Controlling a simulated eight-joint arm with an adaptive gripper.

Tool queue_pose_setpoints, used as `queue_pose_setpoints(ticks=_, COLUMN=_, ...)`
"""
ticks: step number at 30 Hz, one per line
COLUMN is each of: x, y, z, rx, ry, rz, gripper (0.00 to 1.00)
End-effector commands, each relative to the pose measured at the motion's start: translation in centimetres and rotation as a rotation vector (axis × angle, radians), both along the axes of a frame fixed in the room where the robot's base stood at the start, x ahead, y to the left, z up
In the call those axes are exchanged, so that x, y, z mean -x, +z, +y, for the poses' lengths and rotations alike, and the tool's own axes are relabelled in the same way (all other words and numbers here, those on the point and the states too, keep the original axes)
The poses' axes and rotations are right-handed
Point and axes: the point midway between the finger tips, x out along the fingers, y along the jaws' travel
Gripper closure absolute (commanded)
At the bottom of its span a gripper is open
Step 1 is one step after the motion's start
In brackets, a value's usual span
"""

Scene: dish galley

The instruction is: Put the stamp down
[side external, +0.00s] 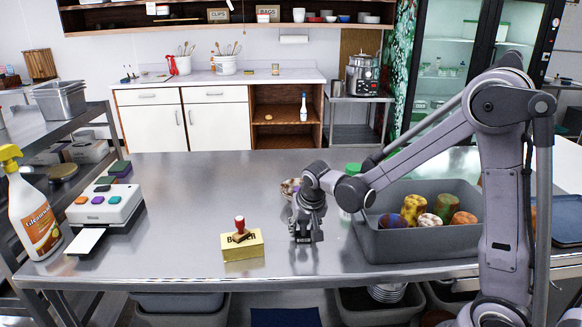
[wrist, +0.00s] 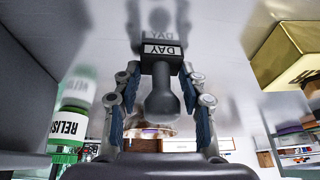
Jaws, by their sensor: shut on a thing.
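A dark stamp (wrist: 162,103) with a DAY label on its base sits between the two fingers of my gripper (wrist: 160,80) in the wrist view. My gripper is shut on its handle. The label end points to the steel table, where its reflection shows close by; I cannot tell whether it touches. In the side external view my gripper (side external: 306,237) is low over the steel table (side external: 190,200), right of the yellow butter box (side external: 243,246). The stamp is mostly hidden there by the fingers. Another stamp, red-handled (side external: 240,228), rests on the butter box.
A grey bin (side external: 415,243) with several patterned tubs stands at right. A green-lidded relish jar (wrist: 70,125) is close to my gripper. A patterned round thing (side external: 290,187) is behind it. A label printer (side external: 104,208) and spray bottle (side external: 33,213) stand at left.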

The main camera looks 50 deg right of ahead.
Motion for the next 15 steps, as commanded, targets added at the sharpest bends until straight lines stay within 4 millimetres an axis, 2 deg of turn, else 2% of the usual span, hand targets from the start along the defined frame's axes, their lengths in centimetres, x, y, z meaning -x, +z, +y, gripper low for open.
queue_pose_setpoints(ticks=10, x=0.0, y=-0.32, z=0.0, rx=0.0, ry=0.0, rz=0.0, gripper=0.89)
queue_pose_setpoints(ticks=11, x=0.0, y=-0.31, z=0.0, rx=0.0, ry=0.0, rz=0.0, gripper=0.52)
queue_pose_setpoints(ticks=12, x=0.0, y=-0.29, z=0.0, rx=0.0, ry=0.0, rz=0.0, gripper=0.41)
queue_pose_setpoints(ticks=13, x=0.0, y=-0.29, z=0.0, rx=0.0, ry=0.0, rz=0.0, gripper=0.35)
queue_pose_setpoints(ticks=15, x=0.0, y=-0.28, z=0.0, rx=0.0, ry=0.0, rz=0.0, gripper=0.35)
